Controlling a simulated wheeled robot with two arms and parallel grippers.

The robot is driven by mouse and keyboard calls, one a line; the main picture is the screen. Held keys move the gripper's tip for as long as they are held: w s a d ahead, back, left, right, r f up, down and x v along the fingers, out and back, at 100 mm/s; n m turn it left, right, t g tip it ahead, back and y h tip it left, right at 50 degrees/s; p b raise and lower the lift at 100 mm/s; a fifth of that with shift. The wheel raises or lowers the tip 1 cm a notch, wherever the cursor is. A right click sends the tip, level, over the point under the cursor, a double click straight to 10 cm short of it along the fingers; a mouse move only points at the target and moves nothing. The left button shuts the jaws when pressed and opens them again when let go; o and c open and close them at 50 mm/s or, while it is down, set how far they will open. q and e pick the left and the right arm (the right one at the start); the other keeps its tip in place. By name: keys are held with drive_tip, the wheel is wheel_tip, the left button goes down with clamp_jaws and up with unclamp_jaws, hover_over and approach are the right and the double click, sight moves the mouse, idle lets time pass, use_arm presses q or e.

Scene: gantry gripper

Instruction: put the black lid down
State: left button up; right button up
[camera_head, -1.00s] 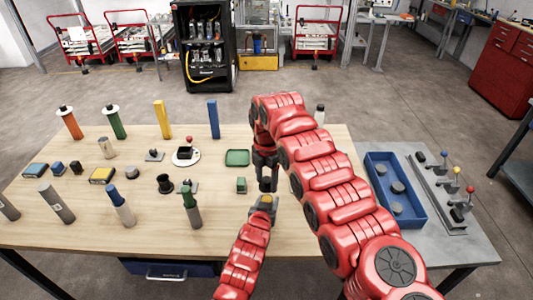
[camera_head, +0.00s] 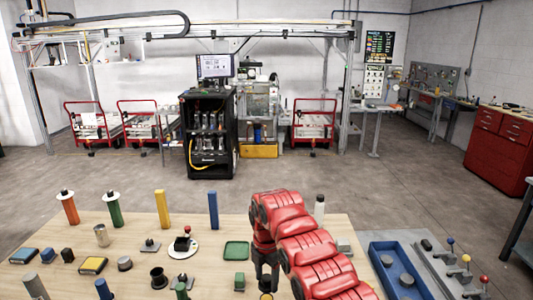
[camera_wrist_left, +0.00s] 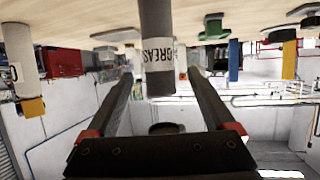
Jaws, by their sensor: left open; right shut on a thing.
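My right gripper (camera_head: 266,274) points down near the bottom middle of the head view, over the table. It is shut on the black lid, which is small and mostly hidden between the fingers. A little dark and yellow shape shows just below the fingertips. My left gripper (camera_wrist_left: 161,76) is out of the head view. In its wrist view, which is upside down, its fingers are open.
The wooden table (camera_head: 215,270) holds colored posts, a green tray (camera_head: 237,251), a black spool (camera_head: 159,277) and several small parts. A blue bin (camera_head: 373,247) with dark round pieces and a lever panel (camera_head: 437,249) lie to the right. My right arm covers the table's right part.

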use_arm(q)
drive_tip(key=v, duration=0.5)
drive_tip(key=shift+w, duration=0.1)
use_arm(e)
drive_tip(key=shift+w, duration=0.1)
